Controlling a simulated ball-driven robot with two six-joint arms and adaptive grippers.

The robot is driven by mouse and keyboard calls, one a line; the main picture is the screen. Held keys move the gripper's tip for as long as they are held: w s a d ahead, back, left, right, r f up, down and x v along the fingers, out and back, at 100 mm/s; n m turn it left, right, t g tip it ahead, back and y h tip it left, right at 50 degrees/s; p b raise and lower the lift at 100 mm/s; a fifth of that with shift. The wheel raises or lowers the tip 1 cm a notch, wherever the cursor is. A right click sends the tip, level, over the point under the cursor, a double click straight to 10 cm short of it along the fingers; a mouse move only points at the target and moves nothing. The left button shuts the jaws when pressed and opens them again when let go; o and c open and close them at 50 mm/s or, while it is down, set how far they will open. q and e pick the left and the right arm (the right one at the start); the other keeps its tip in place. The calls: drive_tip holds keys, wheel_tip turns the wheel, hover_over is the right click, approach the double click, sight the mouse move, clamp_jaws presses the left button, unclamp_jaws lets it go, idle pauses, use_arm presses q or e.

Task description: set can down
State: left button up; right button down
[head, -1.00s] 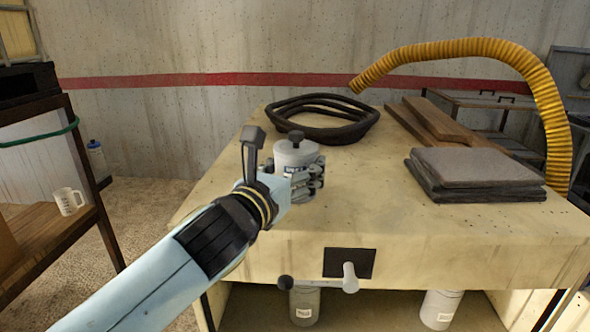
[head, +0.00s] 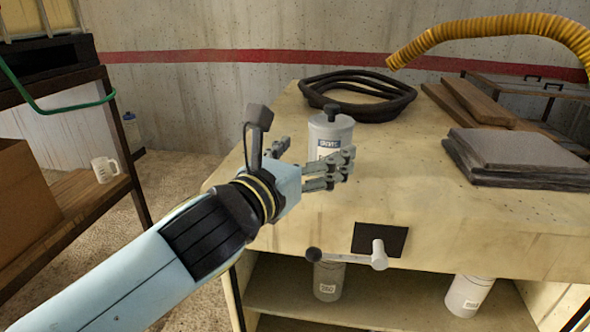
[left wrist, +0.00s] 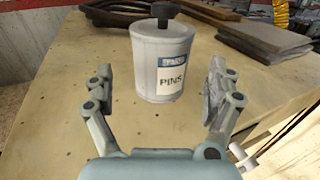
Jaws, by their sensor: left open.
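A grey can (head: 330,132) with a black knob lid stands upright on the wooden workbench (head: 400,215), near its left side. In the left wrist view the can (left wrist: 158,62) shows a label reading "PINS". My left gripper (head: 315,160) is open in front of the can. In the left wrist view the fingers of my left gripper (left wrist: 162,88) are spread wide to either side, with the can standing beyond them and clear space around it. The lower part of the can is partly hidden by the fingers in the head view. My right gripper is not in view.
A coiled black hose (head: 358,97) lies behind the can. Wooden planks (head: 478,101) and folded grey cloths (head: 520,155) lie to the right, with a yellow corrugated hose (head: 500,35) behind. A crank handle (head: 378,254) sticks out of the bench front. A shelf with a white mug (head: 105,169) stands left.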

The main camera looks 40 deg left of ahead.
use_arm(q)
drive_tip(key=s, duration=0.3)
drive_tip(key=s+b, duration=0.1)
drive_tip(key=s, duration=0.1)
drive_tip(key=shift+d+f, duration=0.15)
drive_tip(key=shift+d, duration=0.2)
drive_tip(key=shift+s+d, duration=0.1)
drive_tip(key=shift+s, duration=0.4)
